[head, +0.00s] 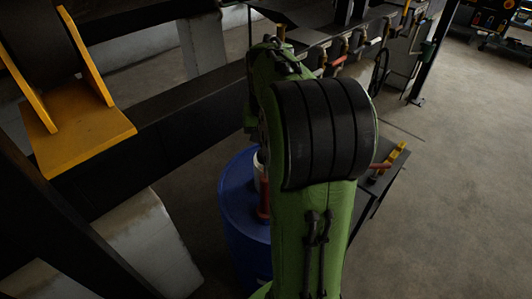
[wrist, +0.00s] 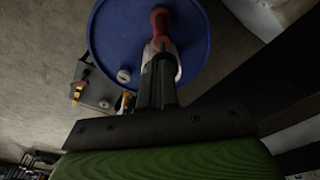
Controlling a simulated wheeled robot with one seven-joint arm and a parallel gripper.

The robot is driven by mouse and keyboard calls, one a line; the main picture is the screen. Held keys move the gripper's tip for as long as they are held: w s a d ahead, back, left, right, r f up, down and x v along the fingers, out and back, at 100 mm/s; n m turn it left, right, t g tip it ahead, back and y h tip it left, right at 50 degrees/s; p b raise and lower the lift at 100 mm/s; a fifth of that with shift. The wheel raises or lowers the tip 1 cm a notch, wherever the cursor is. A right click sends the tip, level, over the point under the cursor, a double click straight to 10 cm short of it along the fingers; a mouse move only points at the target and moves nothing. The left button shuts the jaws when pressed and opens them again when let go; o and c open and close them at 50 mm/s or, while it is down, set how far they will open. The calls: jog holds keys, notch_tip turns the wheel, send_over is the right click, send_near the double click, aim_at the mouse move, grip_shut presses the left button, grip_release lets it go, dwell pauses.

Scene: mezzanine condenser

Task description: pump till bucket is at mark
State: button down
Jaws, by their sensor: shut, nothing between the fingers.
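A blue drum (head: 238,200) stands behind my green arm in the head view; its round top (wrist: 112,38) fills the upper middle of the wrist view. A pump with a red part (wrist: 160,22) and a white part (wrist: 176,62) rises over the drum. The red part (head: 264,198) also shows beside my arm in the head view. My gripper (wrist: 158,62) is shut with nothing held, its black fingers pointing at the pump and overlapping it in view. I cannot tell whether they touch. My arm hides the gripper in the head view. I cannot make out a bucket or its mark.
A small dark table (head: 380,178) with a yellow tool (head: 393,158) stands right of my arm. A dark beam (head: 170,135) and a yellow bracket (head: 80,125) crowd the left. Pipes and valves (head: 335,60) line the back. Open concrete floor lies right.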

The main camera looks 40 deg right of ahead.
notch_tip(320, 180, up, 6)
jog(key=shift+s+a+p, duration=0.25)
jog(key=shift+p, duration=0.05)
dwell(0.9)
jog(key=s+a+f+n+t+b, duration=0.2)
jog(key=s+a, duration=0.4)
jog(key=a, duration=0.4)
jog(key=s+a+f+n+t+b, duration=0.2)
jog(key=s+a+f+n, duration=0.3)
jog(key=a, duration=0.5)
jog(key=shift+s+a+f+n+t+y, duration=0.2)
jog(key=shift+s+n+t+y, duration=0.2)
jog(key=shift+s+n, duration=0.4)
